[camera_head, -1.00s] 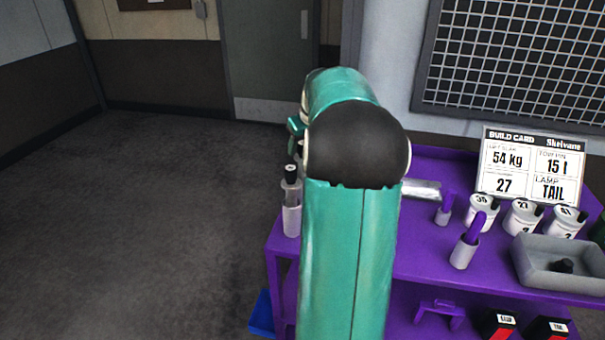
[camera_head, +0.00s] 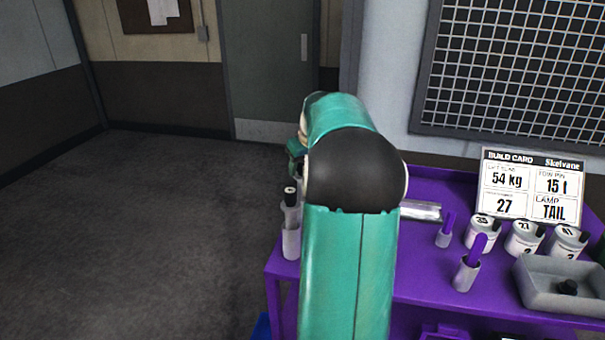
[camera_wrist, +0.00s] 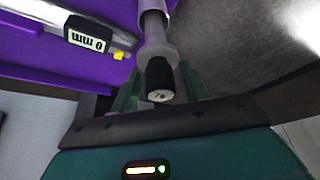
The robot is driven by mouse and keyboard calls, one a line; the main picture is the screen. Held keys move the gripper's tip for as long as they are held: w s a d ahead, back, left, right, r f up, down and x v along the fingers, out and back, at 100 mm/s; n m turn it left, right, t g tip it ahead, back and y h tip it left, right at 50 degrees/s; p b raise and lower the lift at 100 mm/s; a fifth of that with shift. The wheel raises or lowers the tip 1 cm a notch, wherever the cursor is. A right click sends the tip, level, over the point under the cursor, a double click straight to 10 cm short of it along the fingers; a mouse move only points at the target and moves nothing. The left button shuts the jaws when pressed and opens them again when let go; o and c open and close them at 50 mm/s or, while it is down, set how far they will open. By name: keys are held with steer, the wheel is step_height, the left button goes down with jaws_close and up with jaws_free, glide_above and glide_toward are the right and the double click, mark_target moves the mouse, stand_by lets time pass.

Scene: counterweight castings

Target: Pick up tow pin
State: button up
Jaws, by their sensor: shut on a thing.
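The tow pin shows in the wrist view (camera_wrist: 158,52) as a grey shaft with a collar and a black end cap, its small white marking too blurred to read. My gripper (camera_wrist: 160,92) has its green fingers on both sides of the cap and is shut on it. The shaft runs from the cap into a pale sleeve (camera_wrist: 152,8). In the head view a black-capped grey pin (camera_head: 290,217), apparently the same one, stands upright at the cart's left edge. My arm hides the fingers there.
The purple cart (camera_head: 410,270) carries a build card (camera_head: 532,188) reading tow pin 15 t, purple-handled pieces in grey holders (camera_head: 466,276), several white pots (camera_head: 523,238) and a grey tray (camera_head: 560,285). A 0 mm readout (camera_wrist: 88,38) is near the pin. Open floor lies left.

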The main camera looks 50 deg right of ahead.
step_height(320, 180, up, 17)
stand_by(0.4)
steer(key=shift+a, duration=0.1)
